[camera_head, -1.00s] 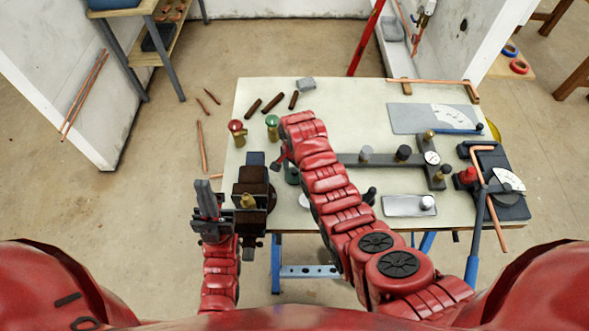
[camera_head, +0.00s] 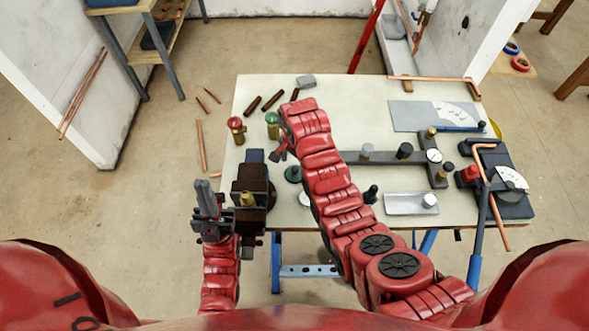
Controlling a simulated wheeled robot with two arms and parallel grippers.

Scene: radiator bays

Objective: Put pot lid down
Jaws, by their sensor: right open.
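A dark green round piece (camera_head: 293,174), which looks like the pot lid, lies on the workbench (camera_head: 345,100) just left of my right forearm. My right gripper (camera_head: 281,154) is open just above and left of it, apart from it in the picture. The arm link hides part of this gripper. Two small brass pots stand near the left edge: one with a red top (camera_head: 236,124) and one with green on it (camera_head: 272,120). My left gripper (camera_head: 208,203) is at the bench's left edge, beside a dark vice; its finger gap is unclear.
The dark vice (camera_head: 252,184) is at the left bench edge. A grey bar fixture (camera_head: 390,158), a small tray (camera_head: 408,204) and a pipe bender (camera_head: 497,180) fill the right side. Brown rods (camera_head: 273,100) lie at the back left. Part of the bench is hidden by my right arm.

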